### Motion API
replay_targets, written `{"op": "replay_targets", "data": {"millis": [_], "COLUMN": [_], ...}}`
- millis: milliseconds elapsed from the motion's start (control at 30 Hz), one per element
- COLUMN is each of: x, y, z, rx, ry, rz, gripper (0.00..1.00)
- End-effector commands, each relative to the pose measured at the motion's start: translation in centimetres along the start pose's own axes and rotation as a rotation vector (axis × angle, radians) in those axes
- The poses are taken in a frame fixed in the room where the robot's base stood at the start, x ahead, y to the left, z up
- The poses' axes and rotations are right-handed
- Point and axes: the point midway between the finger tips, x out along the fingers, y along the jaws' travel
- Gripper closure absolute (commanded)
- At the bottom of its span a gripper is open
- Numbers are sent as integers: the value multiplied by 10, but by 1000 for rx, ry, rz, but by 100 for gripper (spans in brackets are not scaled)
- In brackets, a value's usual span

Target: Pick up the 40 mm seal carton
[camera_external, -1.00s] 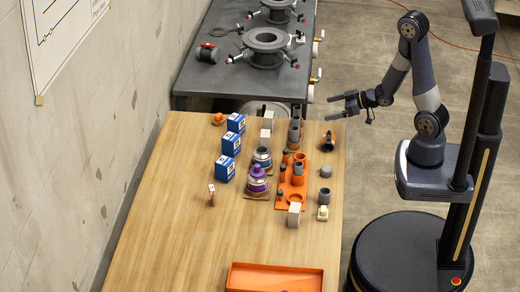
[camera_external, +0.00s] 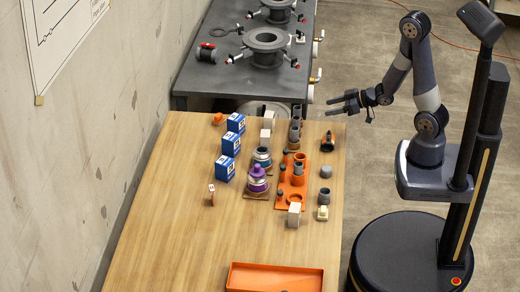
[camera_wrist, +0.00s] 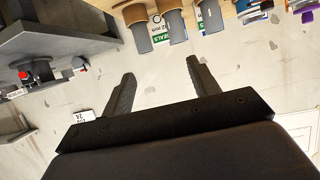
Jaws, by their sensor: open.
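Three blue cartons with white labels stand in a row on the left of the wooden table in the external view: a far one (camera_external: 236,123), a middle one (camera_external: 230,144) and a near one (camera_external: 225,169). Their size markings are too small to read, so I cannot tell which is the 40 mm one. My gripper (camera_external: 338,106) is open and empty, beyond the table's far right corner and well to the right of the cartons. In the wrist view its two spread fingers (camera_wrist: 162,72) have nothing between them.
Grey and orange fittings, an orange rack (camera_external: 291,192) and a purple-topped part (camera_external: 257,180) fill the table's middle and right. An orange tray (camera_external: 275,278) lies at the near edge. A grey bench (camera_external: 215,84) with flanges adjoins beyond. The table's left front is clear.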

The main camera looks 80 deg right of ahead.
Motion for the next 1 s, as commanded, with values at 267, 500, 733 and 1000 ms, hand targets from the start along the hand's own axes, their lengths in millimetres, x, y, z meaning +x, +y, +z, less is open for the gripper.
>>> {"op": "replay_targets", "data": {"millis": [267, 500, 733, 1000], "x": [-14, 11, 52, 84], "y": [0, -33, -107, -269], "z": [-33, -61, -90, -106], "rx": [-6, -56, -150, -327], "ry": [7, 39, 92, 112], "rz": [0, -136, -401, -892], "gripper": [43, 43, 43, 43]}}
